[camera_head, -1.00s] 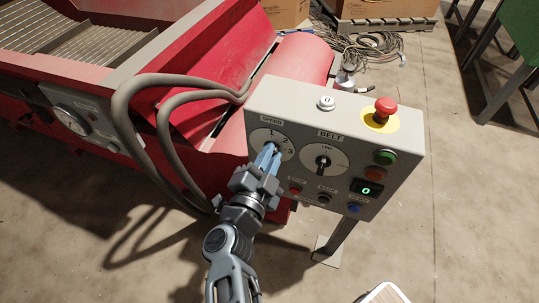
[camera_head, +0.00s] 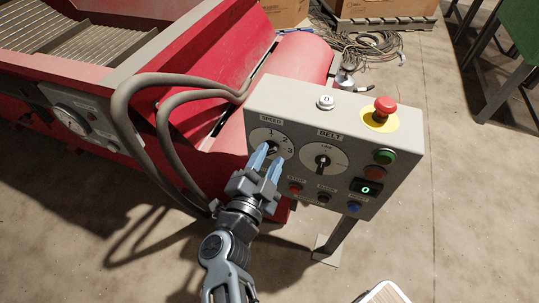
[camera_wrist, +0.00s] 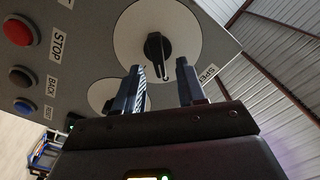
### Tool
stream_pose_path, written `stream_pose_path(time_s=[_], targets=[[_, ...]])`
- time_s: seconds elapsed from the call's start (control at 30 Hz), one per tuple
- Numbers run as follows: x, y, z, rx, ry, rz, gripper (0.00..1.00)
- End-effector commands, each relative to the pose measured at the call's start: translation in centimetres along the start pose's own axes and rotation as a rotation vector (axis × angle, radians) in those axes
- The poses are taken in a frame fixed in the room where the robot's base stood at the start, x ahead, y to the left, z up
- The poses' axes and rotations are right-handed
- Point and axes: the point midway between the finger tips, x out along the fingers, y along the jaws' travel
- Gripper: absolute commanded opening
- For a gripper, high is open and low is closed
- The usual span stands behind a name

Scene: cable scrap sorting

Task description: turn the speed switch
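The speed switch is a black knob on a round white dial marked 1, 2, 3 (camera_head: 271,138) at the left of the grey control box (camera_head: 395,152). In the wrist view the black knob (camera_wrist: 157,47) shows plainly, just beyond and between the fingertips. My gripper (camera_head: 266,163) is open in front of the dial, its two blue fingers apart and holding nothing. It also shows open in the wrist view (camera_wrist: 163,84). In the head view the fingers hide part of the dial, and I cannot read which number the knob points to.
The belt dial (camera_head: 323,161) is close on the right. Red stop (camera_head: 295,189), green (camera_head: 384,157) and blue (camera_head: 354,207) buttons, a display reading 0 (camera_head: 366,188) and a red emergency button (camera_head: 385,106) are on the box. Grey hoses (camera_head: 122,120) curve at the left.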

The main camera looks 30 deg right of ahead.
Motion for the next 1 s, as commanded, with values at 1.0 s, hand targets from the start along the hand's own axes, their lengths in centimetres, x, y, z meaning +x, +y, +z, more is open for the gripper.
stream_pose_path(time_s=[1.0], targets=[[-6.6,0.1,0.0,-0.001,-0.001,0.000,0.40]])
